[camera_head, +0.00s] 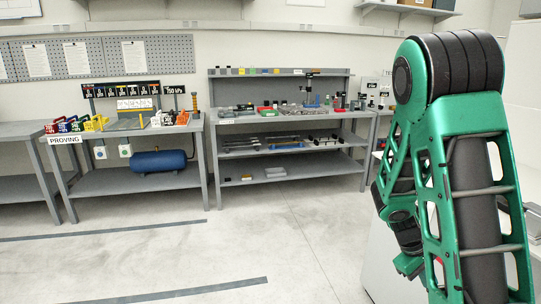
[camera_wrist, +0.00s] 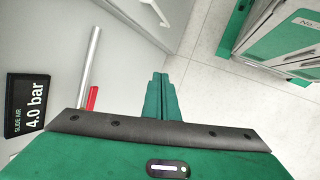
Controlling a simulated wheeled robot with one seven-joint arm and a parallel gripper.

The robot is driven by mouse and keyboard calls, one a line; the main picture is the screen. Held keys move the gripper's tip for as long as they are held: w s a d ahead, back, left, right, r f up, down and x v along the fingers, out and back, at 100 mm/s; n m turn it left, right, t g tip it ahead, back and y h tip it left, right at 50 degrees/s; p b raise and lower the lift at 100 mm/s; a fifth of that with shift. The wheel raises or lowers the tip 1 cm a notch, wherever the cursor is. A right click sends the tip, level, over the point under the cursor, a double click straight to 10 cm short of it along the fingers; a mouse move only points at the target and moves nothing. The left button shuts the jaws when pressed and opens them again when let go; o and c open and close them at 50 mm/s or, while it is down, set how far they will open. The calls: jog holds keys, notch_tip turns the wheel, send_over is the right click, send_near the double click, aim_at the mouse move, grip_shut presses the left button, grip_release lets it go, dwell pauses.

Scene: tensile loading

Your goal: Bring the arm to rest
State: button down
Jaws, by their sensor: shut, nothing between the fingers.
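My gripper (camera_wrist: 160,88) shows in the wrist view as two green fingers pressed together, with nothing between them. In the head view my green and black arm fills the right side, folded with its forearm hanging down. The gripper end there is partly hidden behind my own arm links. No held object shows in either view.
In the wrist view, a "4.0 bar" display (camera_wrist: 27,104), a metal rod (camera_wrist: 90,65) and a red piece (camera_wrist: 92,98) are left of the fingers. A green-and-white cabinet (camera_wrist: 283,40) stands right. In the head view, the PROVING bench (camera_head: 136,133) and shelved bench (camera_head: 280,118) stand behind open floor (camera_head: 270,235).

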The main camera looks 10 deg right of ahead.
jog(key=s+a+r+m+t+y, duration=0.3)
jog(key=s+a+r+m+y, duration=0.2)
jog(key=s+a+r, duration=0.8)
jog(key=shift+s+a+r+m+y, duration=0.25)
jog(key=shift+s+r+m, duration=0.5)
jog(key=shift+r+m, duration=0.75)
jog(key=shift+d+f, duration=0.1)
jog(key=shift+f, duration=0.15)
